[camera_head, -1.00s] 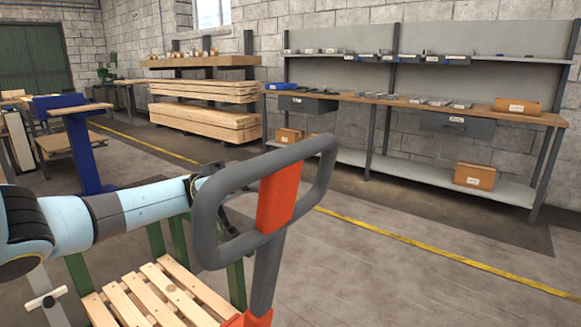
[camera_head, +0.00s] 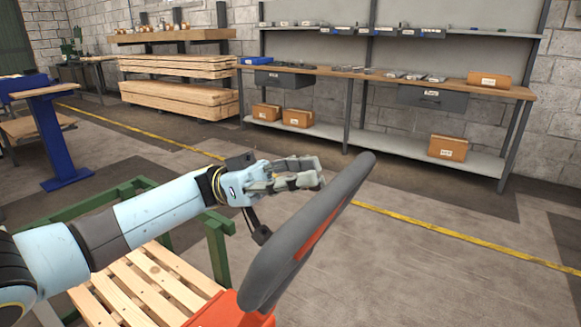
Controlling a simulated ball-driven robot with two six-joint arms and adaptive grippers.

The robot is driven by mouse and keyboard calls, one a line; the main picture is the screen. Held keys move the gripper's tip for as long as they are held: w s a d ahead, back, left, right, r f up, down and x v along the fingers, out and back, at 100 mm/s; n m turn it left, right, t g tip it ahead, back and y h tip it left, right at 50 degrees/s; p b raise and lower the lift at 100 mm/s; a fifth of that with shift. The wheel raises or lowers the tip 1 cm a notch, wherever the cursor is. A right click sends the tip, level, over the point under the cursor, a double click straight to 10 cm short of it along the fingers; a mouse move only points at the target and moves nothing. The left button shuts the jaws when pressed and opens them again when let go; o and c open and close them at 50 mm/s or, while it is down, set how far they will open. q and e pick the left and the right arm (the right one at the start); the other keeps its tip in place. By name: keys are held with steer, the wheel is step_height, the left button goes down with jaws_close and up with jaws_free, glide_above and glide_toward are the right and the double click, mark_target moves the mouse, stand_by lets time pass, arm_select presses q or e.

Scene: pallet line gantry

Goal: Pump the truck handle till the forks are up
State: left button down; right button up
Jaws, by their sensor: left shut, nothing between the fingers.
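The truck handle (camera_head: 310,235) is a dark grey loop with a red-orange inner part, seen nearly edge-on and slanting from lower left to upper right. Its orange lower part (camera_head: 232,312) shows at the bottom edge. My left gripper (camera_head: 316,173) is shut and empty, beside the upper left side of the handle. Its fingers point right, towards the loop's upper end; I cannot tell whether they touch it. The forks are not in view. My right gripper is not in view.
A slatted wooden pallet (camera_head: 145,285) and a green frame (camera_head: 216,250) lie beneath my left arm. A blue stand (camera_head: 60,145) is at left. A long workbench (camera_head: 400,85) and stacked timber (camera_head: 180,98) line the wall. The floor at right is clear.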

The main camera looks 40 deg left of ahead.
arm_select(q)
steer(key=d+f+y+b, duration=0.1)
steer(key=d+f, duration=0.4)
steer(key=d, duration=0.6)
steer(key=shift+w+d+f, duration=0.15)
steer(key=shift+w+d, duration=0.15)
steer(key=shift+w, duration=0.05)
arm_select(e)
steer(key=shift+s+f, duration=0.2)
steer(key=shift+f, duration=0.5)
arm_select(q)
steer(key=a, duration=1.2)
steer(key=shift+s+a+r+p, duration=0.2)
steer(key=shift+s+a+p, duration=0.2)
steer(key=shift+a, duration=0.2)
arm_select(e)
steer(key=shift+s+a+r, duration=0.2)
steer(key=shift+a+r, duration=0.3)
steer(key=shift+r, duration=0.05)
